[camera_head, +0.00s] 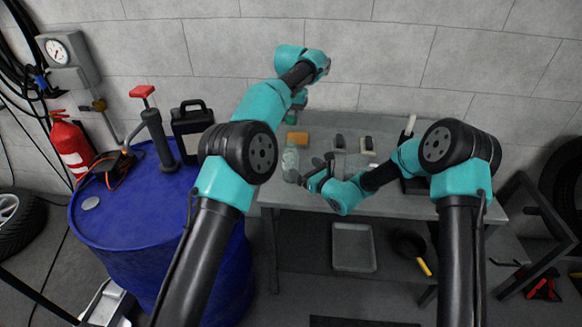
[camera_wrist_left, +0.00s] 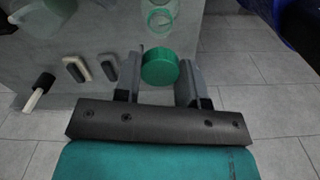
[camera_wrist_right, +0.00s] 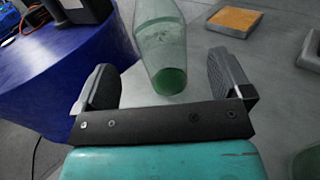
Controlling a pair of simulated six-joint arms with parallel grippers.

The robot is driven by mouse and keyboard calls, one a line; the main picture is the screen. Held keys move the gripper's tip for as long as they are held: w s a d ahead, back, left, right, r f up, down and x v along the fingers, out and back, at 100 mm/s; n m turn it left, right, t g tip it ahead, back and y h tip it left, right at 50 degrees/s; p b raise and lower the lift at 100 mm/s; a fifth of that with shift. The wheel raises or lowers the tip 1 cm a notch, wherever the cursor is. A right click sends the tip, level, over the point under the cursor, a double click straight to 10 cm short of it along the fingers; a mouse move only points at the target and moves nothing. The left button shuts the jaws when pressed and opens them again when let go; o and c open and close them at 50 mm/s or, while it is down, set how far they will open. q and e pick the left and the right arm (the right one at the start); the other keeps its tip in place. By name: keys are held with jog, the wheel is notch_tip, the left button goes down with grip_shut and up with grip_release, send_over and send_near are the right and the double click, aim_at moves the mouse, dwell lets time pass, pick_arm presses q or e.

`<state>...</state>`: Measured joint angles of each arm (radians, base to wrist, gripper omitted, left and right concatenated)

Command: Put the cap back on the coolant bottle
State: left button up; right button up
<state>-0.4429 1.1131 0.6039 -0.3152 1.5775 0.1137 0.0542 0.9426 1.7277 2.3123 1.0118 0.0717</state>
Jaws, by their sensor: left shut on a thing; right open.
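The green cap (camera_wrist_left: 160,68) is round and sits between the fingers of my left gripper (camera_head: 298,103), which is shut on it above the bench. The coolant bottle (camera_head: 290,160) is clear and greenish and stands near the bench's left end, below my left gripper. Its open top (camera_wrist_left: 160,17) shows in the left wrist view, apart from the cap. My right gripper (camera_head: 308,176) is open beside the bottle. In the right wrist view the bottle (camera_wrist_right: 165,45) appears between its two spread fingers, with no clear contact.
An orange sponge-like block (camera_head: 297,138) lies behind the bottle. Two small dark-topped items (camera_head: 340,142) (camera_head: 368,145) lie on the bench (camera_head: 330,118). A blue drum (camera_head: 125,225) stands left of the bench, bearing a black jug (camera_head: 192,125) and a red-handled pump (camera_head: 155,130).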

aim_at(296, 162)
jog(key=x, duration=0.7)
jog(key=shift+w+a, duration=0.1)
jog(key=shift+a, duration=0.05)
jog(key=shift+c, duration=0.5)
jog(key=c, duration=1.3)
pick_arm(q)
jog(key=shift+f, duration=2.5)
pick_arm(e)
jog(key=shift+o, duration=0.2)
pick_arm(q)
jog(key=shift+f, duration=0.15)
jog(key=shift+f, duration=0.8)
jog(key=shift+f, duration=0.5)
